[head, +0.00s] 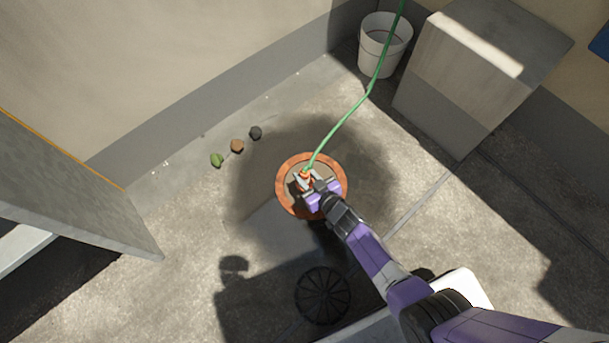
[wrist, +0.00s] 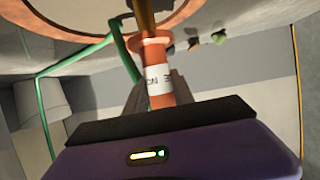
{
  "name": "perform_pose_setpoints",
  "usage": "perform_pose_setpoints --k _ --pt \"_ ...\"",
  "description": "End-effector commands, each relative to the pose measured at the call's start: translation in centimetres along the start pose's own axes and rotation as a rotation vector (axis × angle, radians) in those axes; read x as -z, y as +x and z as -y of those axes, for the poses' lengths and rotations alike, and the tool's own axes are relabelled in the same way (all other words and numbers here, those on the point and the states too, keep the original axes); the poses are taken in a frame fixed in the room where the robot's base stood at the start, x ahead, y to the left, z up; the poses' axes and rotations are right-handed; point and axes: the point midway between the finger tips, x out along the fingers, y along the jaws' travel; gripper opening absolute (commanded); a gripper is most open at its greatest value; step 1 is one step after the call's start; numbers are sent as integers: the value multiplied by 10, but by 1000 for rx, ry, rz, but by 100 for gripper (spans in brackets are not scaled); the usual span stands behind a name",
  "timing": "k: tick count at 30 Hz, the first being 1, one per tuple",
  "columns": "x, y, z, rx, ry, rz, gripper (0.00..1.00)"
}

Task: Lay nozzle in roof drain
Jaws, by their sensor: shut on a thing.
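The orange nozzle (head: 304,176) is held in my gripper (head: 310,182) over the roof drain, with the green hose (head: 349,117) running from it up and to the right. In the wrist view the nozzle (wrist: 157,84) shows as an orange tube with a white lettered band, between the fingers of my gripper (wrist: 155,92). The roof drain (head: 283,196) is a round opening with a wide orange-brown rim; the rim also shows at the top of the wrist view (wrist: 90,32). My gripper and arm hide part of the drain. I cannot tell whether the nozzle touches it.
A dark round grate (head: 323,296) lies on the roof below the drain. Three small lumps, green (head: 216,160), brown (head: 237,146) and dark (head: 256,133), lie to the upper left. A white bucket (head: 384,50) and a grey box (head: 450,95) stand at the upper right.

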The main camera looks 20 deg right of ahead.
Motion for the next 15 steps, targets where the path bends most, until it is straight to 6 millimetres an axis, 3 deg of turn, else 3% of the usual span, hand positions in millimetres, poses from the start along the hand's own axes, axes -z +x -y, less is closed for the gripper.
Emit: perform_pose_setpoints --k 5,6,9,15 --pt "-4 2 0 0 0 -1 0" --pt "-4 2 0 0 0 0 32" --pt "-3 1 0 0 0 0 51" --pt "-3 1 0 0 0 0 51"
